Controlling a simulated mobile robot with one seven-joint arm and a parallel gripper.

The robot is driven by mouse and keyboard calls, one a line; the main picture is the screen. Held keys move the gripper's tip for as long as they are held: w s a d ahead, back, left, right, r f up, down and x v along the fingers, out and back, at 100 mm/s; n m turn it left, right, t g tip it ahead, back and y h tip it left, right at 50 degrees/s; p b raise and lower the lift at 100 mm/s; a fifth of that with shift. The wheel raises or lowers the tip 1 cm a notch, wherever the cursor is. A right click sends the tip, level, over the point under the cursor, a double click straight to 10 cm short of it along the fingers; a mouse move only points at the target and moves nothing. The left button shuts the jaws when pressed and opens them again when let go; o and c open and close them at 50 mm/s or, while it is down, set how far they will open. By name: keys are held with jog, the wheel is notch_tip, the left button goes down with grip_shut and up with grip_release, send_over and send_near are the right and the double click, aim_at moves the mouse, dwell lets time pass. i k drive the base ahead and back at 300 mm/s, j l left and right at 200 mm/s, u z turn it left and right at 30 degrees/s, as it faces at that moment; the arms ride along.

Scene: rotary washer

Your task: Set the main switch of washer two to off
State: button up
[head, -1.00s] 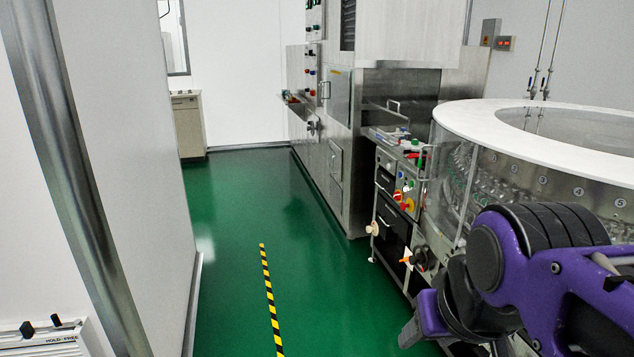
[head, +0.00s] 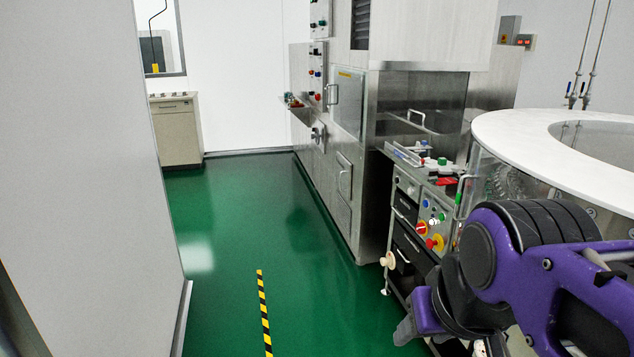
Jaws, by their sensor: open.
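The washer with a round white top (head: 510,128) stands at the right, with a control panel (head: 432,215) on its near side. The panel carries green, white and blue buttons, a red-and-yellow knob (head: 422,229) and another red-and-yellow control (head: 435,243) below it. Their settings and labels are too small to read, and no washer number is legible. My purple and black arm fills the lower right. What looks like my gripper (head: 407,331) is at the arm's lower left end, open and mostly hidden, below and apart from the panel.
A steel machine (head: 356,150) with its own buttons (head: 318,70) stands farther back. A pale knob (head: 388,260) juts out below the panel. A white wall (head: 85,170) stands close on the left. The green floor (head: 230,250) is clear, with a yellow-black strip (head: 264,312). A cabinet (head: 177,130) stands at the back.

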aim_at(421, 228)
jog(key=i, duration=1.15)
jog(key=i+j+z, duration=0.1)
jog(key=i+z, duration=0.2)
jog(key=i, duration=0.2)
jog(key=i+j+z, duration=0.3)
jog(key=i, duration=0.2)
jog(key=l, duration=0.1)
